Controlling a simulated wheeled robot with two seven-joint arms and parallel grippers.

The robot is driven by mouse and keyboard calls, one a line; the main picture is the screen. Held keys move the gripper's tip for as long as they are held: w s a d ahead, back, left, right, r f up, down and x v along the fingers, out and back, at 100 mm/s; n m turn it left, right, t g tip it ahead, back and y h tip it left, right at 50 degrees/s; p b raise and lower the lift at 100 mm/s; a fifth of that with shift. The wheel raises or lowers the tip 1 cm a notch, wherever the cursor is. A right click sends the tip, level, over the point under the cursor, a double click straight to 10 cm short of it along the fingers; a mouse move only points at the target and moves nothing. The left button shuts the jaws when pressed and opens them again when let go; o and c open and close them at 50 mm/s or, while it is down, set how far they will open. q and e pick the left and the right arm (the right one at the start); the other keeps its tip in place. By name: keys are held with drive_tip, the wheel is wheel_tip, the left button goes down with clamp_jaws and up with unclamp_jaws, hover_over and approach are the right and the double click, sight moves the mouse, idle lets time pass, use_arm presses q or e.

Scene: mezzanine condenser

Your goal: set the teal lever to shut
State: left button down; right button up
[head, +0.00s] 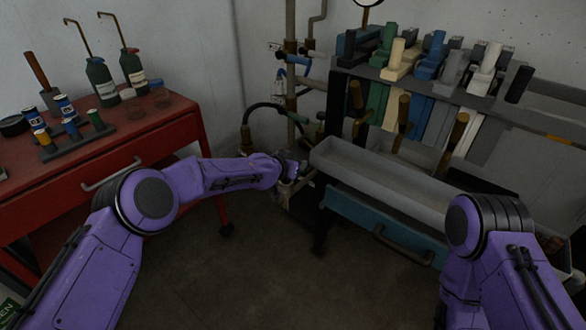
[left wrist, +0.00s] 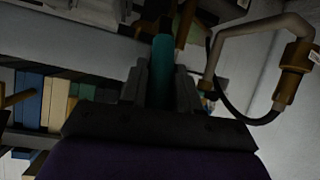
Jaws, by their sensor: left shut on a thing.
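The teal lever (left wrist: 162,72) stands between the two dark fingers of my left gripper (left wrist: 160,88) in the left wrist view. The gripper is shut on it. The lever's far end and pivot are not clear in the dark picture. In the head view my left gripper (head: 296,178) is at the foot of the pipes, just left of the grey trough. The lever cannot be made out there. My right arm shows at the lower right of the head view, but its gripper is out of view.
A grey trough (head: 375,180) and a blue drawer (head: 375,222) stand right of my left gripper. Vertical pipes (head: 290,70) rise behind it. A red cabinet (head: 110,160) with bottles and cans is on the left. The floor (head: 235,265) between is clear.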

use_arm(q)
drive_tip(key=shift+w+d+r+g+y+b, duration=0.3)
drive_tip(key=shift+w+r+g+y, duration=0.1)
drive_tip(key=shift+w+g, duration=0.15)
drive_tip(key=c, duration=0.9)
unclamp_jaws()
drive_tip(key=shift+f, duration=0.1)
drive_tip(key=shift+s, duration=0.1)
drive_tip(key=shift+s+r, duration=0.15)
drive_tip(key=shift+r, duration=0.2)
drive_tip(key=v, duration=1)
drive_tip(key=shift+a+f, duration=0.15)
drive_tip(key=shift+a, duration=0.05)
